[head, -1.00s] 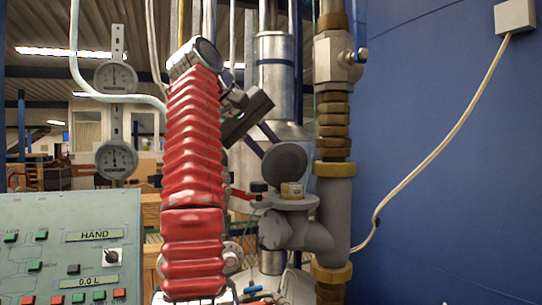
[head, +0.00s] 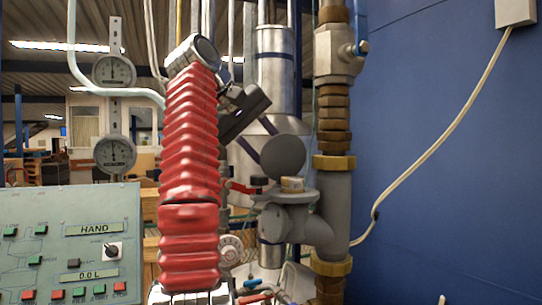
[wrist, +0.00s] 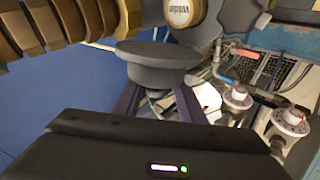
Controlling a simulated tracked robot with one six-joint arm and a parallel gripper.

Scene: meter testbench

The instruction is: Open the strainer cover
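A dark grey round disc, which looks like the strainer cover (head: 283,155), stands tilted over the grey strainer body and its flange (head: 312,200) in the head view. The same disc (wrist: 158,64) shows from its side in the wrist view. My gripper (head: 257,146) comes down to it from the upper left. In the wrist view its two purple fingers (wrist: 158,99) are well apart and run up to the disc's lower edge. The disc hides the fingertips in both views. I cannot tell whether they clamp it or only stand behind it.
A grey vertical pipe with brass fittings (head: 333,165) stands close on the right, before a blue wall (head: 450,150). Two dial gauges (head: 115,154) and a control panel (head: 70,240) are at left. Small valves with blue and red handles (head: 258,292) lie low in front.

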